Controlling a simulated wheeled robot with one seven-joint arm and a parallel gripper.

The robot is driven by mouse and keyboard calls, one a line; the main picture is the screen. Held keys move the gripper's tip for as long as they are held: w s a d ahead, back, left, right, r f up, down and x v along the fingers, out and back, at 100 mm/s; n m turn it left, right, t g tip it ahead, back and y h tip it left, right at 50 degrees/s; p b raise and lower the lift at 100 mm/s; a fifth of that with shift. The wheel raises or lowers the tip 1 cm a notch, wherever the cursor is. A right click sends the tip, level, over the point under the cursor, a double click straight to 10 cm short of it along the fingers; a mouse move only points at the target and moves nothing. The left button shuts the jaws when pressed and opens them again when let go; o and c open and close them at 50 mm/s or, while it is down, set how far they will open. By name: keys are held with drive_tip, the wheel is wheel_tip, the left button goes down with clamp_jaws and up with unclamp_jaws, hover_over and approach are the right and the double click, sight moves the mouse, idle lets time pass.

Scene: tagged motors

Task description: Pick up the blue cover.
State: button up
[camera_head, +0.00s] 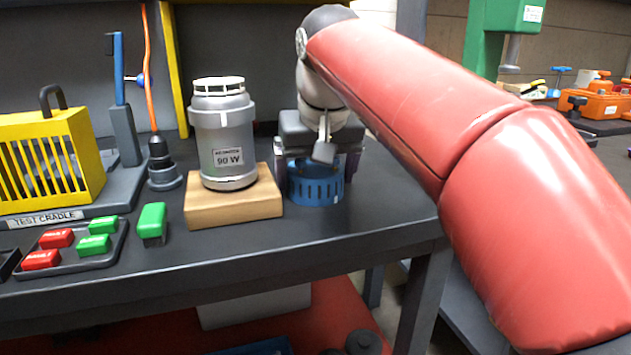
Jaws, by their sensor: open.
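The blue cover (316,192) is a short slotted ring standing on the dark bench top, right of the wooden block. My gripper (318,165) is directly over it, pointing down. Its jaws are open and reach down at the left and right sides of the cover. The upper rear part of the cover is hidden by my gripper. I cannot tell whether the fingers touch it.
A grey motor (224,140) stands on a wooden block (232,208) close left of the cover. A green tag (152,222), a tray of red and green tags (75,262) and a yellow test cradle (55,160) are farther left. The bench's front edge (300,254) is near.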

drive_tip(key=c, duration=0.8)
drive_tip(key=shift+r, duration=0.1)
